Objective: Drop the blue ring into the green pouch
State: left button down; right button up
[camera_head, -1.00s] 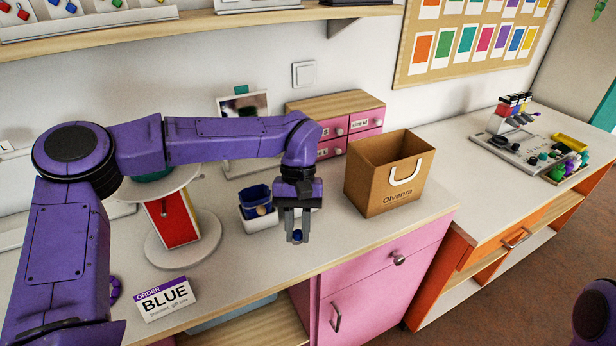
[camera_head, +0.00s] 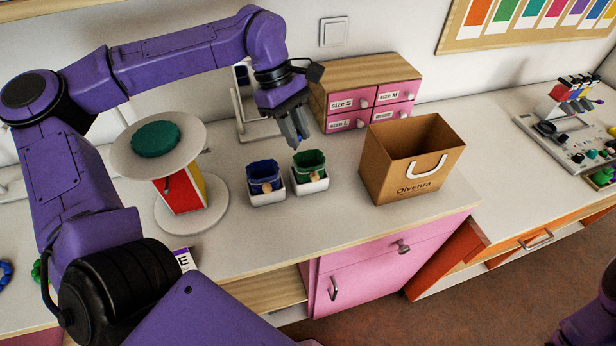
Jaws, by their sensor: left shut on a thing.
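The green pouch (camera_head: 307,159) stands open in a small white holder, with a tan tag at its front. My left gripper (camera_head: 297,139) is above it, a little toward its back left, with the fingers pointing down. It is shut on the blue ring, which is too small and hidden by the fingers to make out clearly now. The blue pouch (camera_head: 264,170) stands in its own white holder just left of the green one. My right gripper is out of view; only part of my right arm shows at the bottom right.
A brown paper bag (camera_head: 388,183) stands right of the pouches. Pink drawers (camera_head: 350,122) are behind. A round stand (camera_head: 117,160) with a green disc is at left. The counter front (camera_head: 330,240) is clear.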

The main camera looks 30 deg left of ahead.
pick_arm(q)
jog(key=shift+w+f, duration=0.1)
jog(key=shift+f, duration=0.8)
jog(key=w, duration=0.1)
jog(key=w+f, duration=0.1)
jog(key=shift+w+d, duration=0.1)
jog(key=shift+w, duration=0.25)
jog(key=c, duration=1.1)
grip_release()
jog(key=shift+s+r, duration=0.15)
jog(key=shift+s, duration=0.1)
jog(key=shift+c, duration=0.2)
jog(key=shift+o, duration=1.3)
jog(key=shift+s+r, duration=0.2)
jog(key=shift+s, duration=0.3)
jog(key=shift+w, duration=0.3)
jog(key=p+v, duration=0.9)
jog(key=v, duration=0.1)
jog(key=shift+r, duration=0.15)
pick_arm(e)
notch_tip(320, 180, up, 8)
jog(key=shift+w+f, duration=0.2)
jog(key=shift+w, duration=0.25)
pick_arm(q)
jog(key=shift+s, duration=0.1)
